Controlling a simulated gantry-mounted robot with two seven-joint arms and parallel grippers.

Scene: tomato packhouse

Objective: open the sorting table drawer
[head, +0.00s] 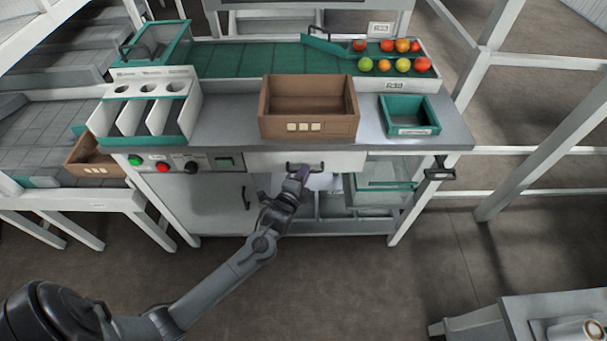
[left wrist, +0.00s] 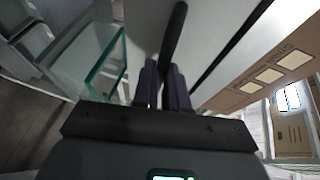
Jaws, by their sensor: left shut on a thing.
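The sorting table (head: 230,128) has a white drawer front (head: 343,160) below its top, in the middle. A dark bar handle (head: 318,167) is on the drawer front. My left gripper (head: 302,173) is at the left part of this handle, shut on it. In the left wrist view the two dark fingers (left wrist: 163,85) close around the handle (left wrist: 175,35), which runs away from them across the white drawer front (left wrist: 205,30). The drawer front looks about flush with the table edge. The drawer's inside is hidden. My right gripper is not in view.
An empty brown box (head: 309,128) stands on the table above the drawer. A teal tray (head: 410,130) and a divided white rack (head: 150,125) flank it. A glass-sided bin (head: 380,185) is below right. A cabinet door handle (head: 246,198) is left of my gripper. Tomatoes (head: 402,64) lie behind.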

